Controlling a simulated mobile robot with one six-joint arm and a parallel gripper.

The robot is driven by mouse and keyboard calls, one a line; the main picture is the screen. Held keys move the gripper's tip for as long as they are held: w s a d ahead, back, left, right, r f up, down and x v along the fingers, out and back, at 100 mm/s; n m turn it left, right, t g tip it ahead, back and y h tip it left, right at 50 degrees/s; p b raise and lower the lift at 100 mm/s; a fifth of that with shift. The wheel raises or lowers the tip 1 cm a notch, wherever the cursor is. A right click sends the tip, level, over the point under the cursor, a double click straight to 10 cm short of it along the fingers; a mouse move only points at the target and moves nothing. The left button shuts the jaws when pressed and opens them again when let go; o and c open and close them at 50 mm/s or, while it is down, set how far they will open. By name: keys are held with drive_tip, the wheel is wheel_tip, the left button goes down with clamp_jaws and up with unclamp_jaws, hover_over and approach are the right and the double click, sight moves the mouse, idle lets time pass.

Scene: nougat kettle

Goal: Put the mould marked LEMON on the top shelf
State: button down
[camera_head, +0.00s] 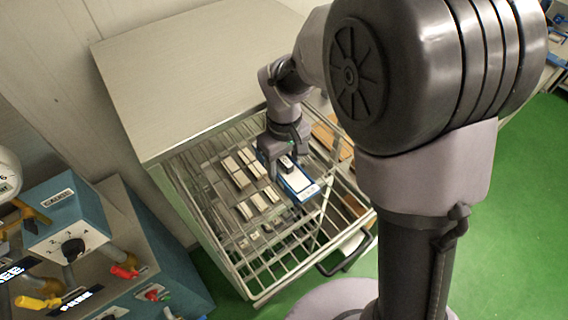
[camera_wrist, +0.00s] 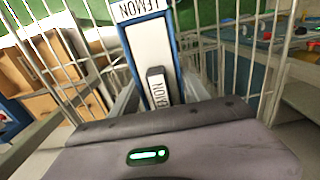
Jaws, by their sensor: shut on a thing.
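The mould marked LEMON (camera_head: 301,187) is a long white block with a blue rim. In the wrist view the mould (camera_wrist: 152,42) shows its LEMON label at the far end and a dark lettered grip piece on top. My gripper (camera_head: 284,163) is shut on the mould, over the wire rack. In the wrist view my gripper (camera_wrist: 160,88) has a finger on each side of the grip piece. The wire rack (camera_head: 228,262) stands out from under a grey metal top (camera_head: 205,65). I cannot tell whether the mould touches the rack's wires.
Several pale blocks (camera_head: 238,175) lie in the rack left of my gripper. Brown boxes (camera_wrist: 50,75) show beyond the wires in the wrist view. A blue machine (camera_head: 70,225) with knobs and coloured levers stands at the left. Green floor (camera_head: 515,220) is clear at the right.

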drive_tip(key=shift+f, duration=0.15)
drive_tip(key=shift+f, duration=0.15)
drive_tip(key=shift+f+b, duration=0.25)
drive_tip(key=shift+b, duration=0.2)
drive_tip(key=shift+c, duration=0.2)
unclamp_jaws()
idle(0.3)
drive_tip(key=shift+r, duration=0.15)
